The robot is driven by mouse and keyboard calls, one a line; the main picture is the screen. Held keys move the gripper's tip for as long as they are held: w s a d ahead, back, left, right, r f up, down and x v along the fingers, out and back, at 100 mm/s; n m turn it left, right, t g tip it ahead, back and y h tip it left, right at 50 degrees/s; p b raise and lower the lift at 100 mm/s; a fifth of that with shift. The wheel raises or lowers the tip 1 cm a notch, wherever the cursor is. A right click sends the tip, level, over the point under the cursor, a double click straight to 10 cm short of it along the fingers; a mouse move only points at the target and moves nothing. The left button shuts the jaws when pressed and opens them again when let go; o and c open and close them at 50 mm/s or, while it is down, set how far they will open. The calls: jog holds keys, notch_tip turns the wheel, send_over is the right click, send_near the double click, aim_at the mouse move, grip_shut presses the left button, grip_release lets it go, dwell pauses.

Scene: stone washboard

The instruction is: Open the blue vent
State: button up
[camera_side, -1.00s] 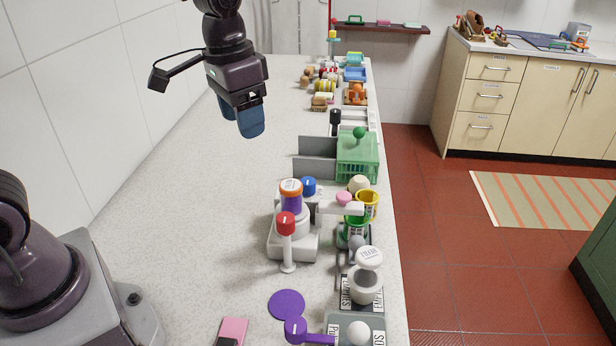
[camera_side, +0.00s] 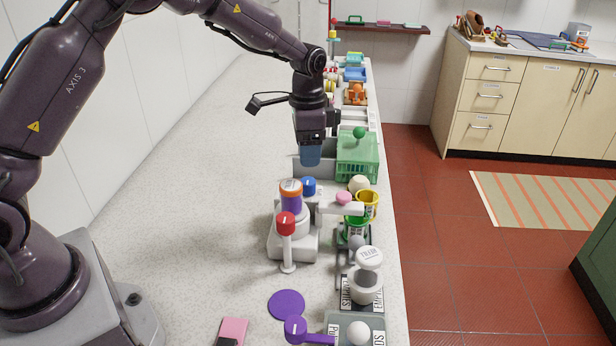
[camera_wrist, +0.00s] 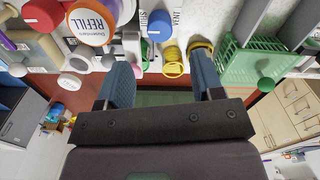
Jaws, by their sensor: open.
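The blue vent appears to be the small blue knob (camera_side: 308,186) behind the white machine's orange-rimmed container. In the wrist view the blue knob (camera_wrist: 160,25) shows a raised grip on top, with a label reading SHUT on its left and another, partly legible label on its right. My gripper (camera_side: 310,158) hangs fingers-down beyond the knob, beside the green crate, apart from the knob. In the wrist view my gripper (camera_wrist: 160,75) is open, its two blue fingers wide apart with nothing held between them.
The white machine (camera_side: 287,250) has a red-topped lever (camera_side: 285,225) and an orange-rimmed container (camera_side: 291,190) close to the knob. A green crate (camera_side: 357,155) and yellow cup (camera_side: 368,200) stand to the right. The counter's left side is clear.

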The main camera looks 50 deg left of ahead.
aim_at(308, 181)
notch_tip(308, 181, down, 7)
jog(key=shift+f, duration=0.2)
jog(key=c, duration=0.9)
